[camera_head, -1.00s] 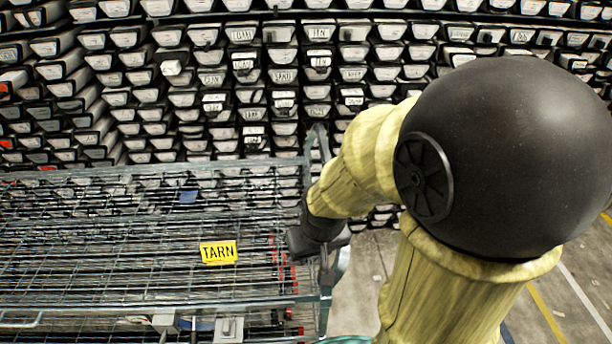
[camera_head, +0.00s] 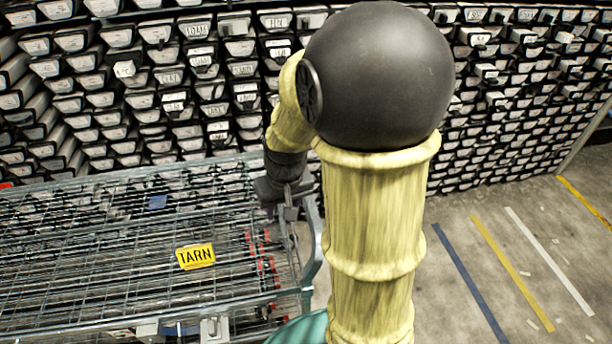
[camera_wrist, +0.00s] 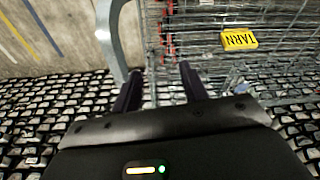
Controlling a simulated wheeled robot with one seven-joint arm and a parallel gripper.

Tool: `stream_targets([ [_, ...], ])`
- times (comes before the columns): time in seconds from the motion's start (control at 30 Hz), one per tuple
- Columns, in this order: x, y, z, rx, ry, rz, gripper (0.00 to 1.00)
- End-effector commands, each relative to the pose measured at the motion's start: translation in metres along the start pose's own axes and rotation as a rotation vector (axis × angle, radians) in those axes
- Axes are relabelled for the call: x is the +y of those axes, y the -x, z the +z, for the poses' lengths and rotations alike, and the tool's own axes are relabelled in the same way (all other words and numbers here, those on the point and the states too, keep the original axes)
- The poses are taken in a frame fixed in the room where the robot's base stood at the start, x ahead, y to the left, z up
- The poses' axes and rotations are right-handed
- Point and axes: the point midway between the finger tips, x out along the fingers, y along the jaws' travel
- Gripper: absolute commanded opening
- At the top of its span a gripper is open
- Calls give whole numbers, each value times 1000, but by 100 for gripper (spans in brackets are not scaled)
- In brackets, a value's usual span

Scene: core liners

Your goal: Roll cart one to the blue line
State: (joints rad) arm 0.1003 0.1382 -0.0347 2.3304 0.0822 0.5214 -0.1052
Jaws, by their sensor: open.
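A wire-mesh cart (camera_head: 90,322) with a yellow TARN tag (camera_head: 196,256) fills the lower left of the head view. No number is readable on it, so I cannot tell whether it is cart one. My gripper (camera_head: 287,198) is at the far right corner of the cart, by its curved grey end handle (camera_head: 314,240). In the wrist view, my gripper (camera_wrist: 160,72) has its fingers apart, with the handle (camera_wrist: 114,40) beside the left finger and mesh beyond. Contact cannot be told. The blue line (camera_head: 470,283) lies on the floor to the right.
A yellow line (camera_head: 512,272) and a white line (camera_head: 549,260) run beside the blue one. Racks of labelled core boxes (camera_head: 520,90) line the back. Concrete floor between the cart and lines is partly hidden by my arm; light scraps lie near the lines.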

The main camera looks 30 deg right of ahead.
Motion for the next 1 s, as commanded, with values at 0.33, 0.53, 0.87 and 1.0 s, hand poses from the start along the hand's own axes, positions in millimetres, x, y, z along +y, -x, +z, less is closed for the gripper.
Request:
stream_targets([
  [0.33,103,59,-110,-115,-169,-99,44],
  [0.53,138,69,-132,-133,-199,-147,44],
  [0.87,140,68,-133,-133,-198,-151,44],
  [1.0,139,64,-133,-135,-196,-152,44],
])
